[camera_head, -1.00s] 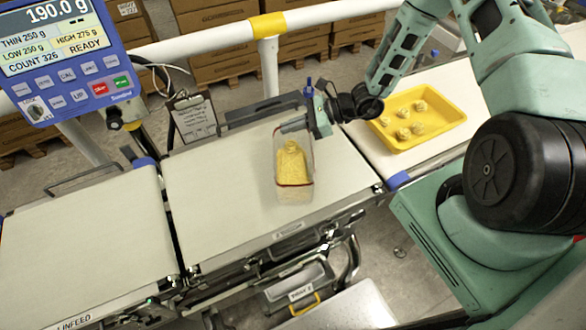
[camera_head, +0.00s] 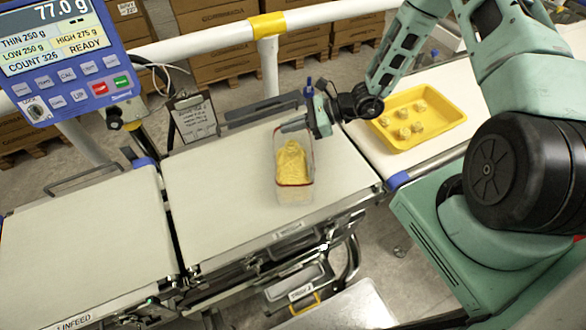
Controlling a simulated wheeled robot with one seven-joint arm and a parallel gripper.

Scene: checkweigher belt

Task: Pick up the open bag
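The open bag (camera_head: 294,165) is clear, with yellow pieces inside, and is over the middle belt (camera_head: 225,205). My gripper (camera_head: 294,124) is at the bag's far upper end, its fingers reaching left from the wrist. It appears shut on the bag's edge, though the fingertips are small and partly covered by the clear film. The bag's lower front part looks clear and empty. I cannot tell whether its underside still touches the belt. The weight display (camera_head: 50,30) reads 77.0 g.
A yellow tray (camera_head: 450,118) with several small yellow pieces sits on the right-hand belt. The infeed belt (camera_head: 80,235) at left is bare. A clipboard (camera_head: 195,118), a dark bar (camera_head: 262,111) and a white rail (camera_head: 200,45) stand behind the middle belt.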

